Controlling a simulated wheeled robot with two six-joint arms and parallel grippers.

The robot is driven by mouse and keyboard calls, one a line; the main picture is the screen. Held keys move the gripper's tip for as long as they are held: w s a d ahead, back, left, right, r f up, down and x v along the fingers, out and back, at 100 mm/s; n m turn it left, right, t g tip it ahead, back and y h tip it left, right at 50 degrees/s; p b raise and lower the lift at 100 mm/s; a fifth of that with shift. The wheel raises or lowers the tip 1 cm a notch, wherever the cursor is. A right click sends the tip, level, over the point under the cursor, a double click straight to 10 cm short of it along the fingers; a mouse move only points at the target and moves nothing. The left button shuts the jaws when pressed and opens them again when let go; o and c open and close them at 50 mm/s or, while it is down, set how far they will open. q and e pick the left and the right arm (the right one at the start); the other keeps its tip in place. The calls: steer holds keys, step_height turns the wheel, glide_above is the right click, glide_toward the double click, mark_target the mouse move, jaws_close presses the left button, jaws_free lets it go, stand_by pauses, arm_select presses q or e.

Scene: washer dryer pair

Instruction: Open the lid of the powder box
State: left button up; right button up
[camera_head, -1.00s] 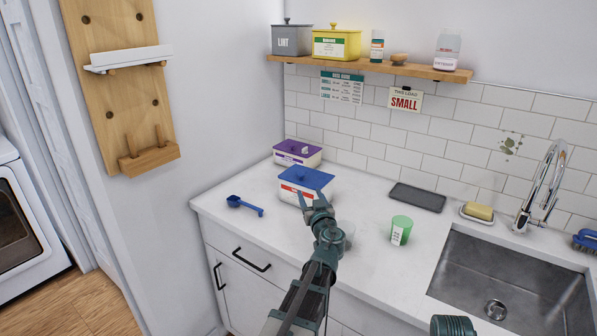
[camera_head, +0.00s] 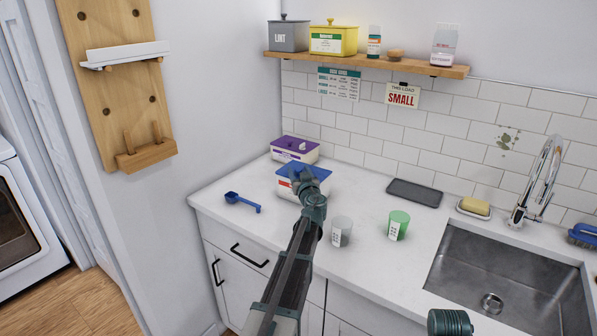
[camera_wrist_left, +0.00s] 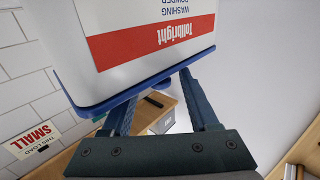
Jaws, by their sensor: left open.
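The powder box (camera_head: 286,188) is white with a red label band and a blue lid (camera_head: 319,171), and stands on the counter. The lid looks shut. My left gripper (camera_head: 298,178) is open at the front of the box, covering part of the lid and label. In the left wrist view, the picture is upside down and the box (camera_wrist_left: 150,22) fills the top, with its "Tollbright washing powder" label. The lid's blue rim (camera_wrist_left: 135,92) crosses near the open fingertips of the gripper (camera_wrist_left: 155,95); I cannot tell whether they touch it.
A purple-lidded box (camera_head: 296,149) stands just behind. A blue scoop (camera_head: 243,202) lies left on the counter (camera_head: 222,222). A clear grey cup (camera_head: 342,231) and a green cup (camera_head: 398,225) stand to the right, near the sink (camera_head: 500,270). A shelf (camera_head: 360,62) hangs above.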

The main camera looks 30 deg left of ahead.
arm_select(q)
steer(key=shift+w+a, duration=0.25)
jaws_close()
stand_by(1.4)
